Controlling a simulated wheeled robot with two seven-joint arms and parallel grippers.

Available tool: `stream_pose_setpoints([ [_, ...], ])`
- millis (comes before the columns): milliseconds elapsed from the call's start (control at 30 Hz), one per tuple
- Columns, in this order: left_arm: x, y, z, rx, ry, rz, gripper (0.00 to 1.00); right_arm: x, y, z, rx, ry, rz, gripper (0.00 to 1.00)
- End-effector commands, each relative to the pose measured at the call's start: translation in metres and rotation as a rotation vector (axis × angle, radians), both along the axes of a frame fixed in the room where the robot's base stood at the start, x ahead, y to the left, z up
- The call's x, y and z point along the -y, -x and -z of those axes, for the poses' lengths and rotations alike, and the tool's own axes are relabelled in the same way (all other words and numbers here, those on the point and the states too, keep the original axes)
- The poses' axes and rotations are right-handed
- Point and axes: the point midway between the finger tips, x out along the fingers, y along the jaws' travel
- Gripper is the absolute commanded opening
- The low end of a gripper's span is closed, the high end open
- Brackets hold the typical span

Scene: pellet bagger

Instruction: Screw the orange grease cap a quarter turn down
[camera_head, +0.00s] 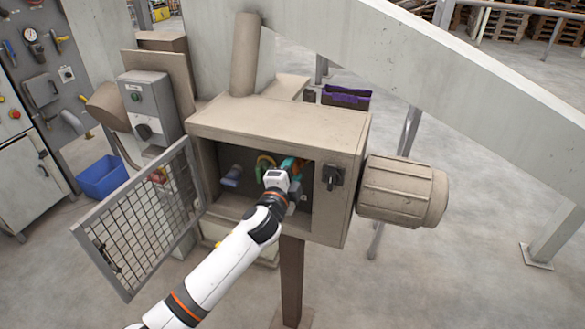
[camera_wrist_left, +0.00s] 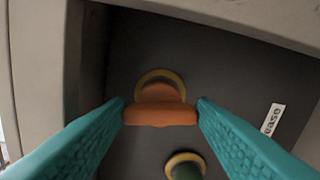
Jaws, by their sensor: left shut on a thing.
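The orange grease cap (camera_wrist_left: 160,108) sits on the dark back panel inside the open beige box, with a yellow ring behind it. In the left wrist view the two teal fingers of my left gripper (camera_wrist_left: 161,114) stand on either side of the cap's wide orange bar and close on its ends. In the head view my left gripper (camera_head: 288,166) reaches into the box (camera_head: 270,122) and its wrist hides most of the cap. My right gripper is not in view.
A mesh door (camera_head: 145,220) hangs open at the box's left. Below the cap is a dark green knob (camera_wrist_left: 185,170) with a yellow ring. A white label (camera_wrist_left: 272,118) is to the right. A black rotary switch (camera_head: 332,177) is on the box's front, and a motor (camera_head: 403,190) juts out right.

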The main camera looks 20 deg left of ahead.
Motion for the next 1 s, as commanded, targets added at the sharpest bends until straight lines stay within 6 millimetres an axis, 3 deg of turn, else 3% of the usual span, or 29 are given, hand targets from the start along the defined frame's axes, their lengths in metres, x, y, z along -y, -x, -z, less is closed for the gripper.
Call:
stream_pose_setpoints([
  [400, 0.0005, 0.0, 0.0004, 0.005, -0.182, 0.001, 0.28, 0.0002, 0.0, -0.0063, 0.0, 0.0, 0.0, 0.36],
  [933, 0.0003, 0.0001, 0.0012, 0.006, -0.205, 0.0, 0.28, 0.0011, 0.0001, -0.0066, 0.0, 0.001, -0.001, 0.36],
  [967, 0.0003, 0.0001, 0.0012, 0.006, -0.205, 0.0, 0.52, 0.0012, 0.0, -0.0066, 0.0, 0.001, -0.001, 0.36],
  [1000, 0.0003, 0.0001, 0.0012, 0.006, -0.205, 0.0, 0.59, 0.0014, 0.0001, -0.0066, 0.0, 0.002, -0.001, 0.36],
])
